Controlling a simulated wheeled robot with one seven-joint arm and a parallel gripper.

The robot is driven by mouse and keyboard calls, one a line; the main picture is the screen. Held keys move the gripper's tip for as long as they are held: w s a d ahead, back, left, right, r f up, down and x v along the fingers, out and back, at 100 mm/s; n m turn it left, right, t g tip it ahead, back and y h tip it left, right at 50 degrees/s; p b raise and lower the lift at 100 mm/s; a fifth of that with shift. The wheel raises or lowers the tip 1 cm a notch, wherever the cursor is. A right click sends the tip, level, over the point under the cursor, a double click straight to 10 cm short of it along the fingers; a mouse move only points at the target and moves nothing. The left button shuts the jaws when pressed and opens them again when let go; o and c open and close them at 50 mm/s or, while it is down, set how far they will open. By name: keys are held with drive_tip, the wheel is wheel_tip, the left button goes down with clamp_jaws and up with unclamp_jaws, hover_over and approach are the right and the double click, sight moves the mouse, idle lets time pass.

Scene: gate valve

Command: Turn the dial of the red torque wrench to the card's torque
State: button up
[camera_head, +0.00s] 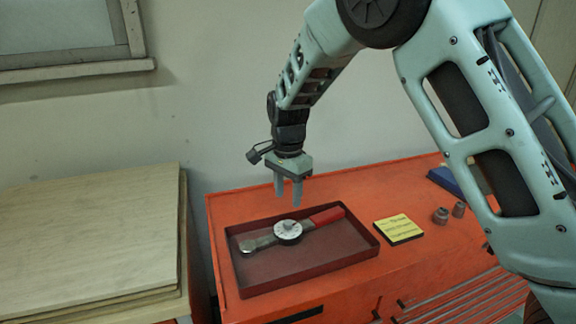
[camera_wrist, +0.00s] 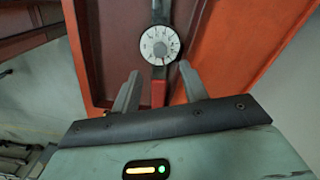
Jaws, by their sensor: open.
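The red torque wrench (camera_head: 327,216) lies in a dark red tray (camera_head: 305,276) on an orange cabinet. Its round white dial (camera_head: 288,230) faces up, with a grey knob at its centre; the dial also shows in the wrist view (camera_wrist: 160,45). The dial's marks are too small to read. The yellow card (camera_head: 398,227) lies on a dark block right of the tray; its writing is not legible. My gripper (camera_head: 288,203) is open and empty above the dial, pointing down. In the wrist view its two fingers (camera_wrist: 158,82) straddle the red handle, with the dial just beyond the fingertips.
Two small metal sockets (camera_head: 440,215) and a blue object (camera_head: 444,179) are on the cabinet top (camera_head: 350,187) right of the card. Stacked wooden boards (camera_head: 90,235) stand left of the cabinet. A wall is behind. The tray's low rim surrounds the wrench.

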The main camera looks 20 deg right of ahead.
wheel_tip(320, 180, up, 9)
drive_tip(key=b, duration=0.1)
drive_tip(key=shift+r, duration=0.15)
idle(0.4)
drive_tip(key=s+a+f+n, duration=0.1)
drive_tip(key=s+a+n, duration=0.25)
drive_tip(key=s, duration=0.35)
drive_tip(key=s+a+f+n+y+b, duration=0.1)
drive_tip(key=s+a+n, duration=0.1)
drive_tip(key=s+n, duration=0.3)
drive_tip(key=s+a+f+n, duration=0.2)
drive_tip(key=s+n, duration=0.1)
drive_tip(key=s, duration=0.5)
drive_tip(key=s+d+f+n, duration=0.1)
drive_tip(key=s+f+n, duration=0.2)
drive_tip(key=s+n, duration=0.6)
drive_tip(key=s, duration=0.5)
drive_tip(key=shift+f, duration=0.35)
drive_tip(key=shift+w+d, duration=0.1)
